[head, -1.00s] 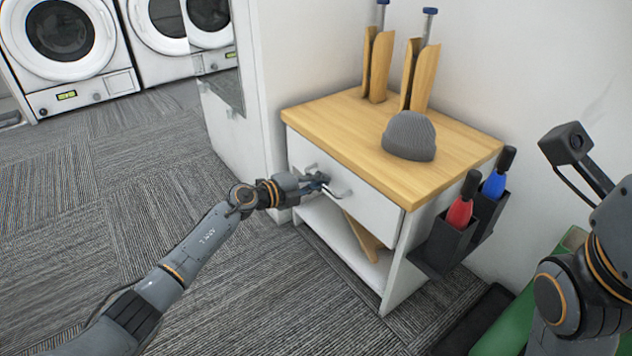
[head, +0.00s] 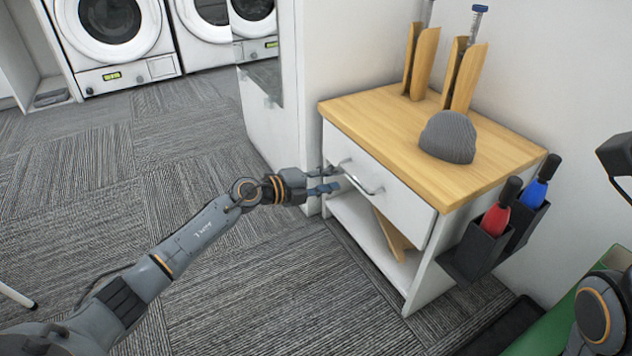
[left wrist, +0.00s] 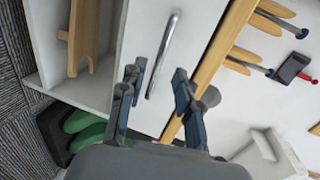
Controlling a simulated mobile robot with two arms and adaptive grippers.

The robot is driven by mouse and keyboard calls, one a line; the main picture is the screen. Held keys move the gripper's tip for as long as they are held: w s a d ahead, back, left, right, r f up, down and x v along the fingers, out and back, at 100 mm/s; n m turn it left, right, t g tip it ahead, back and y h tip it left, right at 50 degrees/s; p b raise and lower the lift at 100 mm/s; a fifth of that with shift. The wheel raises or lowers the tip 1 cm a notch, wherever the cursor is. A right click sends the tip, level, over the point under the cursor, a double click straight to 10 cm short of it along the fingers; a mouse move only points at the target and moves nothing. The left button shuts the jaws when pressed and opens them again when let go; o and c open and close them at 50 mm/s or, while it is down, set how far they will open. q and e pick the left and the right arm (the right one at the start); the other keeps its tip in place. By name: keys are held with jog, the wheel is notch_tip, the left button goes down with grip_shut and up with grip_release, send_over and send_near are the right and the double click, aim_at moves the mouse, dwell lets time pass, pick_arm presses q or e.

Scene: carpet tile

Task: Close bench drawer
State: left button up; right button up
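The white bench drawer (head: 393,190) sits under the wooden top of the bench, its front close to the bench frame. I cannot tell whether a small gap remains. Its metal bar handle (head: 362,180) is on the drawer front and also shows in the left wrist view (left wrist: 163,55). My left gripper (head: 326,180) is open and empty, just left of the handle in the head view. In the left wrist view its fingers (left wrist: 157,88) are spread, with the handle ahead between them. Only links of my right arm show at the right edge; its gripper is not visible.
The bench top (head: 385,115) bears a grey beanie (head: 448,137) and wooden holders (head: 464,75). Red (head: 497,219) and blue (head: 534,193) handled tools hang on its right side. A wooden piece (head: 392,238) leans below the drawer. Carpet (head: 250,290) left of the bench is clear.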

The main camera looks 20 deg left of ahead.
pick_arm(q)
jog(key=v, duration=0.5)
jog(key=shift+s, duration=0.1)
